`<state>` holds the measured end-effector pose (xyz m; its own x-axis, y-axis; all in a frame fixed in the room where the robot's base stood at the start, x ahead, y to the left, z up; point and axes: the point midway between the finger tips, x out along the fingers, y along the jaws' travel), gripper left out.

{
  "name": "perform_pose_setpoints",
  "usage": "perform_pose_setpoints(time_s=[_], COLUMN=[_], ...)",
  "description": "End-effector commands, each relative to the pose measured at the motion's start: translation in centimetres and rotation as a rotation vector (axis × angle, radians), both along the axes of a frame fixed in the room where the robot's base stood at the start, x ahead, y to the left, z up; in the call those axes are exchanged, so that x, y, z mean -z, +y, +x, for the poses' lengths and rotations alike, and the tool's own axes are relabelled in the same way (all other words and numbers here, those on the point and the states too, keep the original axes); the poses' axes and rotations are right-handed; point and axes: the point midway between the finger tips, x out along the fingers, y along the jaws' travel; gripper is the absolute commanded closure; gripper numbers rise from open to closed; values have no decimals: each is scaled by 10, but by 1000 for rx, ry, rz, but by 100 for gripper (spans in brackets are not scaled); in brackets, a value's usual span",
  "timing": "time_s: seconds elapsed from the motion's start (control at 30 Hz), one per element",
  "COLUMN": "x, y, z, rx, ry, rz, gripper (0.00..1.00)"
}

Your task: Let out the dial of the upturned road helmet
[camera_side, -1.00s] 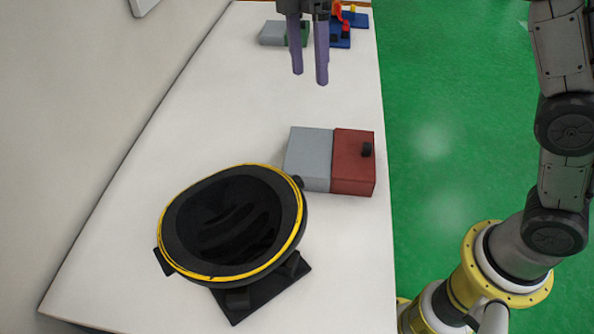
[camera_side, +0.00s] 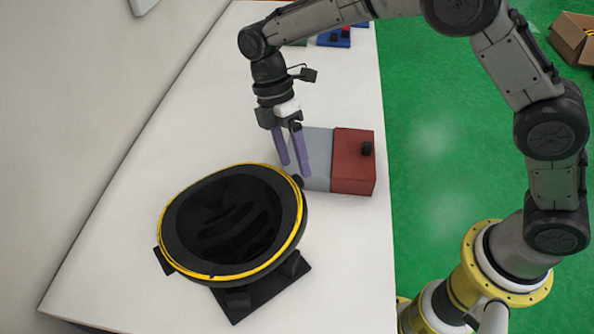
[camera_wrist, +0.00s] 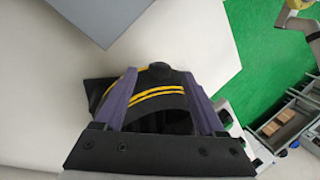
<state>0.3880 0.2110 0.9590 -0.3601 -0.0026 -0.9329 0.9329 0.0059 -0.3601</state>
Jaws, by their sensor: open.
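The upturned road helmet (camera_side: 168,215) is black with a yellow band around its rim and sits open side up, tilted, on a black stand (camera_side: 240,305). Its dial (camera_side: 298,181) is a small dark knob at the rim's right edge. My gripper (camera_side: 295,169) is open, pointing down just above the dial. In the wrist view the dial (camera_wrist: 160,66) shows between the two purple fingers (camera_wrist: 160,74), with the helmet's yellow-striped edge (camera_wrist: 158,92) behind it. I cannot tell whether the fingers touch the dial.
A grey and red box (camera_side: 352,175) with a black knob stands close to the right of my gripper; its grey part also shows in the wrist view (camera_wrist: 100,15). Blue blocks (camera_side: 335,40) lie at the table's far end. The left of the white table (camera_side: 180,130) is clear.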

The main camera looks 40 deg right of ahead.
Motion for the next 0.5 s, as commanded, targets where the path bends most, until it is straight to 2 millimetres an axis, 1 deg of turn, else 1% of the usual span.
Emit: perform_pose_setpoints(time_s=[0.1, 0.2, 0.33, 0.5], x=[17, 26, 32, 34], y=[0, 0, 0, 0], z=[-7, -10, -13, -13], rx=[0, 1, 1, 1], ry=[3, 1, 0, -1], rz=[-1, 0, 0, 1], gripper=[28, 28, 28, 28])
